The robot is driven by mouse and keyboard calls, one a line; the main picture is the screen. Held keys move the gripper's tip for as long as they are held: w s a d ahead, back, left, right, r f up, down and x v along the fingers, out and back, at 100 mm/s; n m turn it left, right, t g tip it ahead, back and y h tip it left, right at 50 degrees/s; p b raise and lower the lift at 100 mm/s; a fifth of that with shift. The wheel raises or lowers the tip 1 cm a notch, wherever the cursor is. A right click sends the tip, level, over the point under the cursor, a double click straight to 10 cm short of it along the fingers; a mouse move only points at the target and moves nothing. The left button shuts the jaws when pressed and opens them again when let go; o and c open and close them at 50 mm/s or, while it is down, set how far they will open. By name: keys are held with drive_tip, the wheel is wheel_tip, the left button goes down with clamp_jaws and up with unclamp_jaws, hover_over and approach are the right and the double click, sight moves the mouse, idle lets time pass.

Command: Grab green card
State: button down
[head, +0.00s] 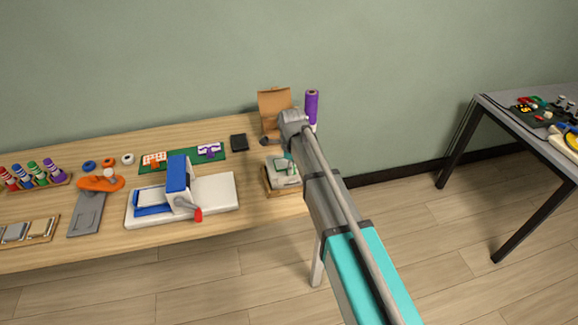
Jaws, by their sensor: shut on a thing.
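My arm reaches from the bottom right up to the right end of the wooden table (262,208). Its far joint is in front of the cardboard box; my gripper's fingers cannot be made out and seem hidden behind the arm. A small wooden tray (267,187) sits at the table's right end, partly covered by my arm. Grey and green pieces (284,170) show in or over this tray; I cannot tell whether one is the green card. A flat green mat (180,159) at the back of the table carries an orange-and-white piece and a purple-and-white piece.
A blue-and-white press (180,180) with a red-tipped handle stands mid-table. A cardboard box (275,101) and purple roll (311,104) stand behind my arm. Another table (490,104) is right.

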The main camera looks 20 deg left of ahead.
drive_tip(key=shift+r, duration=0.15)
wheel_tip(320, 180, up, 3)
drive_tip(key=p, duration=0.3)
drive_tip(key=s+d+r+p, duration=0.7)
drive_tip(key=s+r+p, duration=0.2)
drive_tip(key=s, duration=0.3)
drive_tip(key=shift+r+p, duration=0.35)
drive_tip(key=shift+p, duration=0.2)
